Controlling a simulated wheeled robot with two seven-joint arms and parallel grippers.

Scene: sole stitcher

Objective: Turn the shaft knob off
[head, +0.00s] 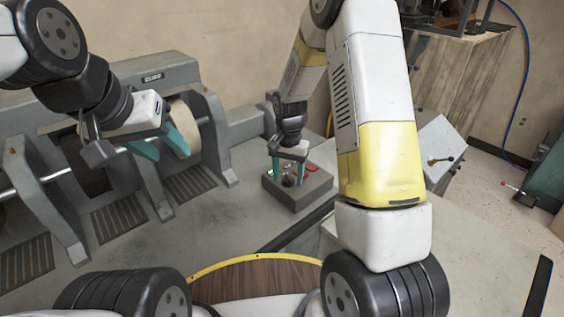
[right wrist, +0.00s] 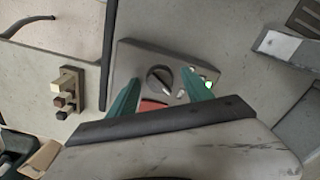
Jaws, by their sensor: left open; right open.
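The shaft knob (right wrist: 160,79) is a round dark knob with a pale pointer line on a grey control box (right wrist: 128,58). In the head view the knob (head: 289,181) shows small and dark on top of the box (head: 300,196). My right gripper (head: 288,177) is open above the box, with its teal fingers to either side of the knob. In the right wrist view the right gripper's fingertips (right wrist: 160,84) also flank the knob; whether they touch it I cannot tell. My left gripper (head: 168,150) is open and empty near a pale roller at the left.
A grey machine with a shaft and pale roller (head: 184,128) stands at the left. A red part (right wrist: 152,106) and a lit green light (right wrist: 207,86) are on the box near the knob.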

